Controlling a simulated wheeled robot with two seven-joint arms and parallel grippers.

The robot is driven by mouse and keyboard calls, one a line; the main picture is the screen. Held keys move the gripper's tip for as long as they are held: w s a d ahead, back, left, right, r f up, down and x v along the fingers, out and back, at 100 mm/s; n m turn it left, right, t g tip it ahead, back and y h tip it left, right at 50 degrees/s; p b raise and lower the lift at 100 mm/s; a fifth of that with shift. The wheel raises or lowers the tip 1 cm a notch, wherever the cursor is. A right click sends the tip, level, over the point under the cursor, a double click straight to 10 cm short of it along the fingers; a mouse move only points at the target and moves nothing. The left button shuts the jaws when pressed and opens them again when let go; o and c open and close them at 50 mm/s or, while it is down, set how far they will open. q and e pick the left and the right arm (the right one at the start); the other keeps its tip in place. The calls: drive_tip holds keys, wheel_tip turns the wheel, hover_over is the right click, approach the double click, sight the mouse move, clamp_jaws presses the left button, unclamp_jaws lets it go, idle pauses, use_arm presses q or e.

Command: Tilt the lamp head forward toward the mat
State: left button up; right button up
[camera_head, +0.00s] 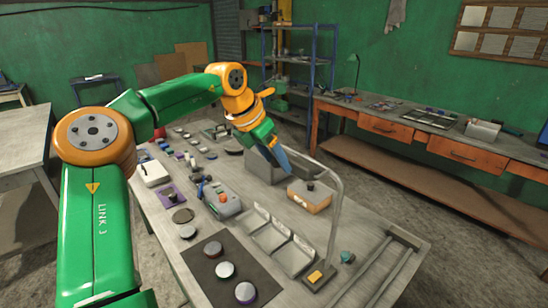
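A dark mat (213,266) lies on the near part of the workbench, with several round-lidded jars on it. A thin pale pole (335,215) rises to the right of the mat from a small base with a yellow top (317,276). The pole bends over at its top toward my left gripper (281,162). It looks like the lamp's stand, but I cannot make out a separate lamp head; the gripper may hide it. My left gripper hangs above the bench beside a grey box, at the pole's upper end. Its finger opening is not clear. My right gripper is out of view.
On the workbench (380,222) stand a grey box (262,170), an orange-brown box (309,196), a grey device with an orange knob (223,203) and open trays (272,238). Several small items crowd its left side. A rail frame (400,237) lies at the right edge.

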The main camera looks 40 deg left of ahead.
use_arm(q)
drive_tip(key=shift+r, duration=0.1)
drive_tip(key=v, duration=0.7)
drive_tip(key=shift+b, duration=0.35)
